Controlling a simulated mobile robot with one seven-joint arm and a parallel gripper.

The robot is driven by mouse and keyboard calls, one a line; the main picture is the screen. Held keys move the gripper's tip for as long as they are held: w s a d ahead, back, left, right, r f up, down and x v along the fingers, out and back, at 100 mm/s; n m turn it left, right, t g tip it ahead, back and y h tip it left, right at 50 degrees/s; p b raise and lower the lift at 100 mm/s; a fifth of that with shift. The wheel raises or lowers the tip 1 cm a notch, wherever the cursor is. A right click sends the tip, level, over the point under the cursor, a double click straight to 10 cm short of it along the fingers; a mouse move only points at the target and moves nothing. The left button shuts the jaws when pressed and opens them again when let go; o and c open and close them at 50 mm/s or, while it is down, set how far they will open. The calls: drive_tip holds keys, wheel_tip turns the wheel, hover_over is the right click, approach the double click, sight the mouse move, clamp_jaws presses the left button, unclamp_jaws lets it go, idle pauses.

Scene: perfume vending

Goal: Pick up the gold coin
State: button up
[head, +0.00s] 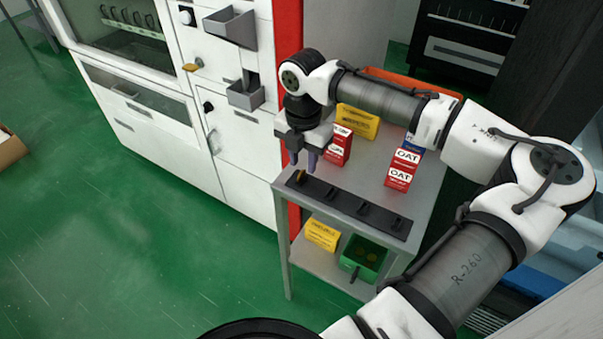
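The gold coin (301,176) shows as a small gold piece at the left end of a black strip-like holder (340,199) on the front edge of a grey table. It seems to stand upright in the holder. My gripper (302,164) points down just above and behind the coin, near the left end of the table. Its two fingers are apart with a gap between them, and nothing shows in the gap. I cannot tell whether a finger touches the coin.
Red-and-white cartons (400,170) and a yellow box (358,121) stand on the table (425,190). A lower shelf holds a yellow box (321,234) and a green bin (363,257). A white vending machine (165,135) is at left. Green floor is clear at front left.

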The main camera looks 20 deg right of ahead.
sight(302, 176)
drive_tip(key=shift+f, duration=1.3)
clamp_jaws()
drive_tip(key=shift+r, duration=0.1)
